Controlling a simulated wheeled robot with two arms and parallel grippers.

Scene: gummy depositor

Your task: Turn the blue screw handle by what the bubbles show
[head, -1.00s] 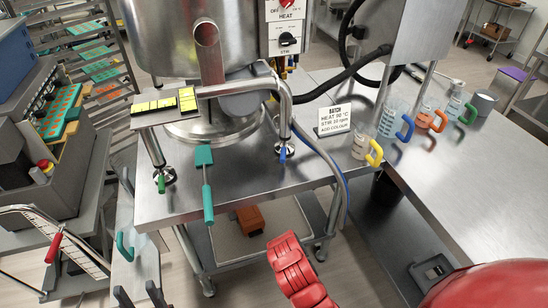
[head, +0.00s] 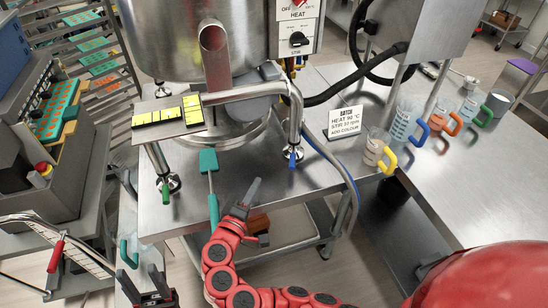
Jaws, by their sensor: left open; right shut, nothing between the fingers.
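The blue screw handle (head: 292,159) is on the right front foot of the steel kettle (head: 185,40) stand. A green screw handle (head: 166,192) is on the left front foot. The plate (head: 140,137) on the stand carries yellow bubble vials (head: 168,113); their bubbles are too small to read. My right gripper (head: 254,186), on the red arm, is shut and empty over the table's front edge, left of and nearer than the blue handle and apart from it. My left gripper (head: 144,277) is open and empty at the lower left, off the table.
A teal scraper (head: 209,162) lies over the table's front edge, just left of my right gripper. A batch sign (head: 346,122) and a jug with a yellow handle (head: 376,150) stand to the right. The steel table (head: 240,180) is bare between the scraper and blue handle.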

